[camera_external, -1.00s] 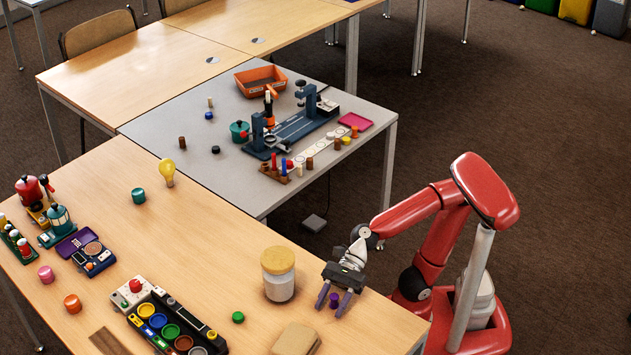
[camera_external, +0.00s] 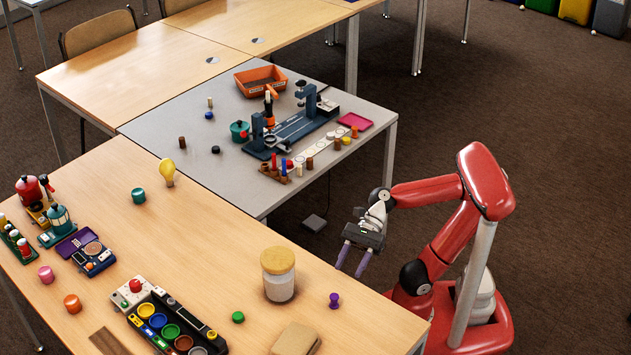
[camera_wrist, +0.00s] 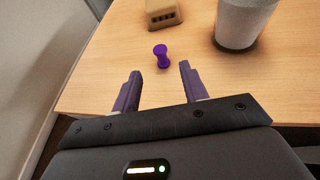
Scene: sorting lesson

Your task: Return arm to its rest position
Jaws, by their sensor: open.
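My gripper (camera_external: 351,261) is open and empty, raised near the right edge of the wooden table (camera_external: 214,240). In the wrist view, the two purple fingers of my gripper (camera_wrist: 158,85) stand apart with nothing between them. My red arm is bent, with its base beside the table's right edge. A small purple peg (camera_external: 334,300) stands on the table below and a little left of the fingers. The purple peg (camera_wrist: 161,56) also shows in the wrist view, beyond the fingertips and apart from them.
A jar with a wooden lid (camera_external: 279,274) stands left of my gripper. A beige block (camera_external: 296,339) lies at the table's front. A green disc (camera_external: 238,317) lies further left. The grey table (camera_external: 190,115) behind holds a dark blue fixture (camera_external: 300,124). Open floor lies to the right.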

